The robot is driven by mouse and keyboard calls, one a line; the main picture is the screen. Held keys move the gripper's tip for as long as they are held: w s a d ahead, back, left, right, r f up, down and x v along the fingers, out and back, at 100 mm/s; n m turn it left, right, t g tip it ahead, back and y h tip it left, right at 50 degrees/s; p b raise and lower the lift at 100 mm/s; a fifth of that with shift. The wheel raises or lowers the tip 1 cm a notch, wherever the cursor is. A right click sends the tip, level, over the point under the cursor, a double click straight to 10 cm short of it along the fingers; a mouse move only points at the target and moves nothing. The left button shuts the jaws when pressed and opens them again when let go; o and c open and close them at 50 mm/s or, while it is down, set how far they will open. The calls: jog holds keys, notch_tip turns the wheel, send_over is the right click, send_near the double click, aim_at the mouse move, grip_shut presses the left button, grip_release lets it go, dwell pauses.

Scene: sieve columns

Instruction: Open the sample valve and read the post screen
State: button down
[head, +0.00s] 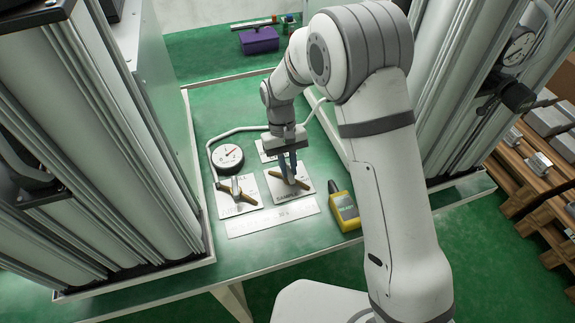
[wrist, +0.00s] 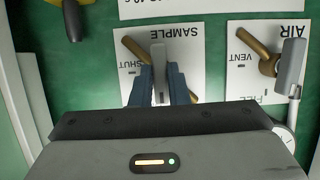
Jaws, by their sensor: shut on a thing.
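The sample valve sits on a white plate marked SAMPLE (head: 291,198) in the middle of the green table. It also shows in the wrist view (wrist: 160,32), upside down, with the word SHUT on it. My gripper (head: 289,172) is over this plate, pointing down. In the wrist view its two blue fingers (wrist: 161,92) are closed on the grey valve handle (wrist: 158,72). Brass fittings of the valve stick out on both sides of the fingers. The post screen cannot be told for certain; a yellow handheld device (head: 345,210) stands right of the plate, its display unreadable.
Left of the sample plate is a second valve plate (head: 225,206), marked AIR and VENT in the wrist view (wrist: 240,72). A round dial gauge (head: 228,157) stands behind it. Tall column racks (head: 110,130) flank the table on both sides. A purple box (head: 259,40) is at the back.

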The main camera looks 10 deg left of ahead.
jog(key=shift+s, duration=0.1)
jog(key=c, duration=1.4)
grip_release()
jog(key=v, duration=0.7)
jog(key=shift+r, duration=0.4)
jog(key=shift+a, duration=0.15)
